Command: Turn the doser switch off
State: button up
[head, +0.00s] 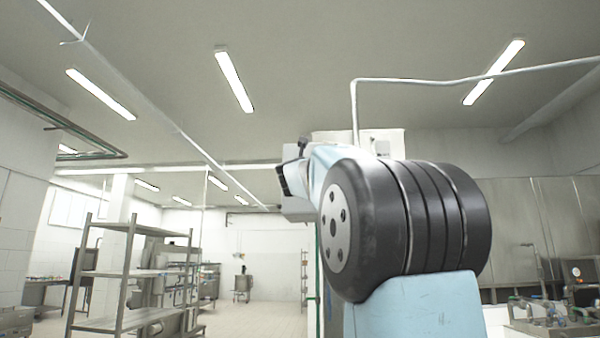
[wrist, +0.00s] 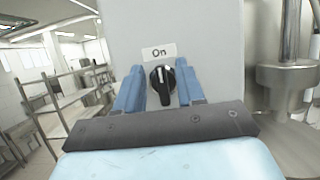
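The doser switch (wrist: 162,86) is a black rotary knob with a white pointer line, on a plain light grey panel (wrist: 205,40) in the wrist view. Its pointer line stands nearly upright, toward a white label reading "On" (wrist: 159,52) just above it. My gripper (wrist: 158,70) is open, with one blue finger on each side of the knob. A gap shows between the knob and each finger; I cannot tell how far the tips are from the panel. In the head view my arm covers the switch and the gripper fingers.
A steel cylindrical part with a vertical rod (wrist: 286,75) stands right of the panel in the wrist view. A metal shelf rack (head: 125,270) stands at left in the head view. Open tiled floor (head: 262,318) lies between the rack and my arm. Steel equipment (head: 550,315) is at right.

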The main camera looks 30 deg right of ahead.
jog(key=shift+w+d+r, duration=0.15)
jog(key=shift+w+d, duration=0.1)
grip_shut()
dwell(0.3)
